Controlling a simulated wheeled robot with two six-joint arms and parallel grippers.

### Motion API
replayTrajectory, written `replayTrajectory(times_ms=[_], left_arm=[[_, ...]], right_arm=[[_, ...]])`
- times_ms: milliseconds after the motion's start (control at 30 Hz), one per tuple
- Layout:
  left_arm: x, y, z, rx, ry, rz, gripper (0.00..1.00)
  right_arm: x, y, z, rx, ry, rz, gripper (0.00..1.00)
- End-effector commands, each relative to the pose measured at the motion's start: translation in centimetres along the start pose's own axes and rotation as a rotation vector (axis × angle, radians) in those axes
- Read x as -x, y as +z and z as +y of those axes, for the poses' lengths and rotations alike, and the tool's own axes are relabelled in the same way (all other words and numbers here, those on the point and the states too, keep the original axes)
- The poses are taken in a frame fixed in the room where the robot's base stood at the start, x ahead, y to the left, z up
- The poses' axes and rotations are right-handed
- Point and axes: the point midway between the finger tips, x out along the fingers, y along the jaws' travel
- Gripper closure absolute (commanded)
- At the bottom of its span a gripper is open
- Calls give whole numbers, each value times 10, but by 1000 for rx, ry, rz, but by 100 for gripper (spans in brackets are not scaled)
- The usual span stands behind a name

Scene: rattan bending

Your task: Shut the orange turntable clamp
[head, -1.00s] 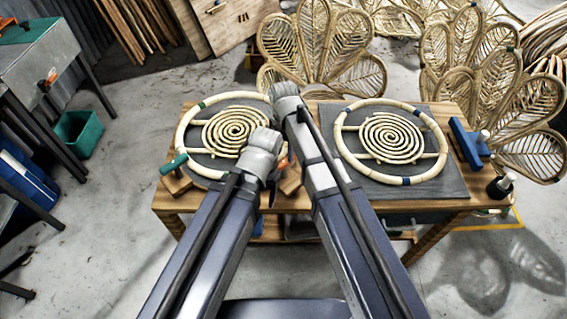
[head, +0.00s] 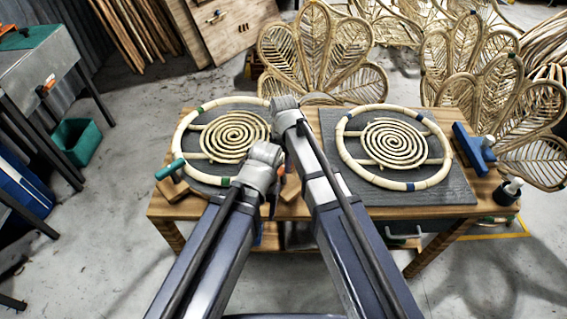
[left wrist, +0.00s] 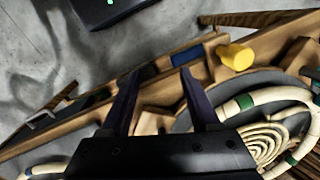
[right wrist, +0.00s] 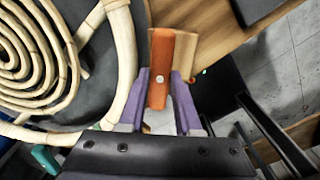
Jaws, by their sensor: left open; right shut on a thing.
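The orange turntable clamp (right wrist: 163,45) stands beside a light wooden block in the right wrist view, at the edge of the dark round turntable (right wrist: 100,85). Only a small part of it shows in the head view (head: 282,168), beside the left ring. My right gripper (right wrist: 160,78) is shut on the clamp, with a purple finger on either side. I cannot tell whether the clamp itself is shut. My left gripper (left wrist: 160,72) is open and empty over the table, near a wooden block (left wrist: 152,121). In the head view my wrists hide much of the clamp area.
A rattan ring and spiral (head: 235,135) lie on the left turntable, with a green handle (head: 170,168) at its left. Another ring (head: 410,187) lies on the right mat (head: 450,195). A yellow cylinder (left wrist: 237,56) is near my left gripper. A blue tool (head: 472,150) stands far right.

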Motion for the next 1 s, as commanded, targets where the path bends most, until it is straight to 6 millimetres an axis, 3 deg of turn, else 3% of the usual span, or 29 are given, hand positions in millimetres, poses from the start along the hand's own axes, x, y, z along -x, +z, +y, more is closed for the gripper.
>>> replayTrajectory(times_ms=[33, 200, 667, 1000], left_arm=[[0, 0, 0, 0, 0, 0, 38], [0, 0, 0, 0, 0, 0, 38], [0, 0, 0, 0, 0, 0, 38], [0, 0, 0, 0, 0, 0, 38]], right_arm=[[0, 0, 0, 0, 0, 0, 80], [0, 0, 0, 0, 0, 0, 99], [0, 0, 0, -28, 0, 0, 100], [0, 0, 0, -248, 0, 0, 100]])
